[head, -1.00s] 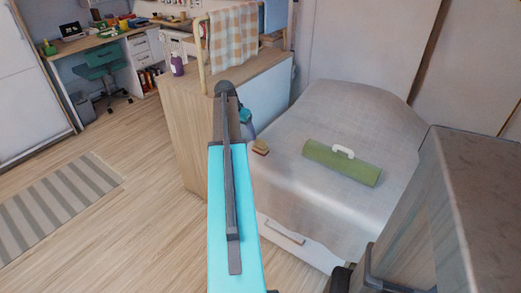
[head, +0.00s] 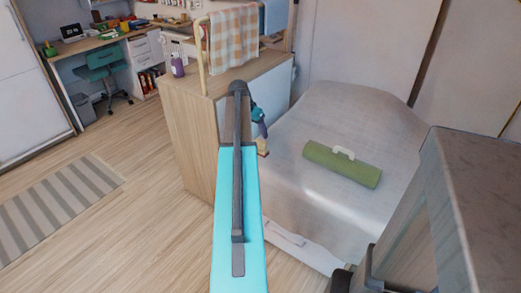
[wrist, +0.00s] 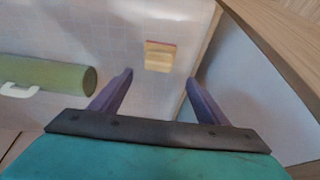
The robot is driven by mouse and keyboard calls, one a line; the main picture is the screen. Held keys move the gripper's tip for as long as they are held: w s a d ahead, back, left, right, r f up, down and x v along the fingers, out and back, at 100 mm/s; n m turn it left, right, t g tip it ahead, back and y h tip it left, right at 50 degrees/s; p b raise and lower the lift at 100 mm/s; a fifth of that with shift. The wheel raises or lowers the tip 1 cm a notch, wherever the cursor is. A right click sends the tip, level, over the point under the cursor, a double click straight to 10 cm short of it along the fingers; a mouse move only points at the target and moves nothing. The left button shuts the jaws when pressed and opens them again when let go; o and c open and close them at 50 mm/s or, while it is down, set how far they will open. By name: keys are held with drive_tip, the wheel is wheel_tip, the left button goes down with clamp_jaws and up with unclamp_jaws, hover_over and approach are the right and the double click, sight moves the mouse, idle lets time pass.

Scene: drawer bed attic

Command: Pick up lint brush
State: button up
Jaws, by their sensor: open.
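The lint brush (wrist: 160,56), a small tan and yellowish block, lies on the pale bed cover (wrist: 110,55). In the head view, only part of the lint brush (head: 263,153) shows behind my gripper (head: 262,132). In the wrist view, my open gripper (wrist: 160,78) has its two purple fingers apart. The brush appears just beyond the fingertips, roughly centred between them. Nothing is between the fingers.
A green rolled mat (head: 342,165) with a white handle lies on the bed to the right. A wooden cabinet (head: 185,135) stands left of the bed, close to my arm. A drawer front (head: 285,240) is below the bed. Open floor (head: 110,230) lies left.

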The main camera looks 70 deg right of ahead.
sight(260, 141)
drive_tip(key=shift+x, duration=2.55)
drive_tip(key=shift+x, duration=2.55)
drive_tip(key=shift+s, duration=0.15)
drive_tip(key=c, duration=1.2)
drive_tip(key=shift+r, duration=0.1)
